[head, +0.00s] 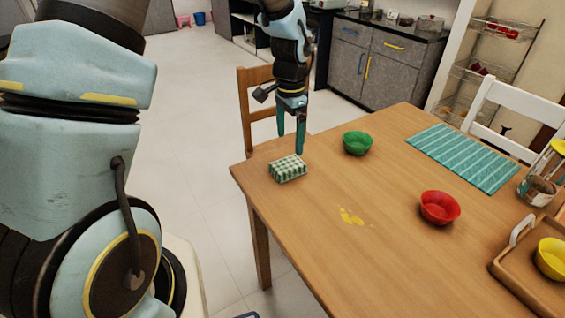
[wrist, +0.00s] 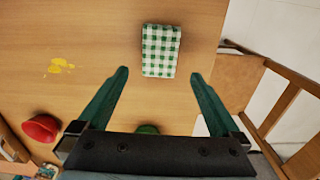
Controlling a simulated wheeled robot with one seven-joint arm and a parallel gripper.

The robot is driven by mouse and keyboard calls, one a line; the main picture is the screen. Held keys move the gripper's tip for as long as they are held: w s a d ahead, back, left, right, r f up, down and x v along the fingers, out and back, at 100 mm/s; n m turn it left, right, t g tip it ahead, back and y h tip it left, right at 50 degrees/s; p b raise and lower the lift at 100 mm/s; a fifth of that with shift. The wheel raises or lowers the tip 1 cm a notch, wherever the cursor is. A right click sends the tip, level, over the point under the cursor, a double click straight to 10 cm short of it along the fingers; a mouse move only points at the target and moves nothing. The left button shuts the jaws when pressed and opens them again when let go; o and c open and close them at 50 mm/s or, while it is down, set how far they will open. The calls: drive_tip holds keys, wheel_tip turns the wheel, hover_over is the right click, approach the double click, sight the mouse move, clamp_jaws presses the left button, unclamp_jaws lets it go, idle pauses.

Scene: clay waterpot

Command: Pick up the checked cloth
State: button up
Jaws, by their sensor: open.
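The checked cloth (head: 288,169) is a small folded green-and-white block lying on the wooden table near its left corner. It also shows in the wrist view (wrist: 160,51), at the top centre, beyond the fingertips. My gripper (head: 290,145) hangs above the table just behind the cloth in the head view. In the wrist view my gripper (wrist: 158,74) is open, with its two green fingers apart and nothing between the tips. The cloth lies centred ahead of the gap, and the fingers appear apart from it.
A green bowl (head: 357,143) stands right of the cloth. A red bowl (head: 440,208), a yellow spill (head: 351,216), a striped mat (head: 464,156) and a wooden tray (head: 530,270) with a yellow bowl (head: 551,258) are on the table. A wooden chair (head: 243,105) stands behind my gripper.

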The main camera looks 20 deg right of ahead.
sight(289, 163)
wheel_tip(289, 163, down, 9)
drive_tip(key=shift+p, duration=1.1)
drive_tip(key=shift+c, duration=0.2)
drive_tip(key=c, duration=1.2)
wheel_tip(289, 163, up, 10)
drive_tip(key=shift+r+b, duration=0.1)
drive_tip(key=shift+b, duration=0.9)
drive_tip(key=o, duration=0.8)
drive_tip(key=c, duration=0.6)
drive_tip(key=shift+s, duration=0.1)
